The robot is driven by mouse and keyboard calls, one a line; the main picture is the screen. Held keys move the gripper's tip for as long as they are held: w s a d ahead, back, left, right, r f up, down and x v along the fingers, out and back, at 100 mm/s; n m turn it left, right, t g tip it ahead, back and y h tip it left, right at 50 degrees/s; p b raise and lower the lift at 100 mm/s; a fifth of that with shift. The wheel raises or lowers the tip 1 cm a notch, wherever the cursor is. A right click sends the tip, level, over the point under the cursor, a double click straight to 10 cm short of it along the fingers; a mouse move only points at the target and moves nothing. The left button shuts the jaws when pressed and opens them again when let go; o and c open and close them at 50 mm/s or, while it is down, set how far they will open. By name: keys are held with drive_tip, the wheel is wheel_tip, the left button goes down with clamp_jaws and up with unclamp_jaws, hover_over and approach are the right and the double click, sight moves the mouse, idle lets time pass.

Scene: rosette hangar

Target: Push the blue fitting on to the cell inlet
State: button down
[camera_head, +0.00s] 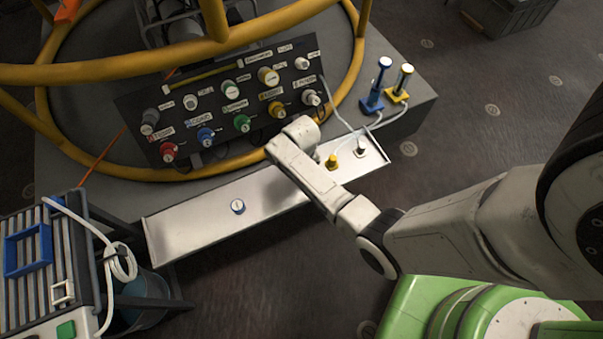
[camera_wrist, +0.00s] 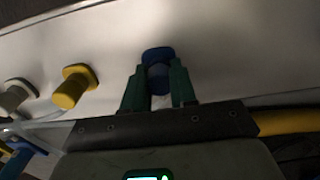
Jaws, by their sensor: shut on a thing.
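The blue fitting (camera_wrist: 158,68) is between the green fingers of my gripper (camera_wrist: 157,84) in the wrist view. My gripper is shut on it, over the pale metal tray (camera_wrist: 215,45). I cannot tell whether the fitting touches the tray. In the head view my wrist hides the fitting and the fingers, at the right part of the tray (camera_head: 190,222). The dark panel (camera_head: 128,103) stands behind the tray with several labelled ports, among them a blue one (camera_head: 205,136). The labels are too small to read, so I cannot tell which is the cell inlet.
A yellow fitting (camera_head: 332,161) and a white fitting (camera_head: 361,146) stand on the tray, with hoses. A round white-topped piece (camera_head: 237,206) is on the tray's left half. A yellow tubular frame (camera_head: 262,31) arches over the panel. Blue (camera_head: 377,82) and yellow (camera_head: 401,83) upright devices stand right.

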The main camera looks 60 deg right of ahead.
drive_tip(key=shift+r+p, duration=3)
drive_tip(key=w+r+n+t+h, duration=0.2)
drive_tip(key=w+r+n+h, duration=0.4)
drive_tip(key=w, duration=0.7)
drive_tip(key=w+a+r+n+t, duration=0.6)
drive_tip(key=w+a+r+t, duration=0.2)
drive_tip(key=w+a+r, duration=0.4)
drive_tip(key=shift+s+d+x, duration=0.1)
drive_tip(key=shift+d+x, duration=0.1)
drive_tip(key=shift+x, duration=0.95)
drive_tip(key=shift+s+d+x, duration=0.1)
drive_tip(key=shift+d+x, duration=0.15)
drive_tip(key=shift+x, duration=0.9)
drive_tip(key=shift+s+d+x, duration=0.1)
drive_tip(key=shift+d+x, duration=0.1)
drive_tip(key=shift+x, duration=0.95)
drive_tip(key=shift+r, duration=0.1)
drive_tip(key=shift+b, duration=0.5)
drive_tip(key=shift+w+d+b, duration=0.2)
drive_tip(key=shift+b, duration=0.3)
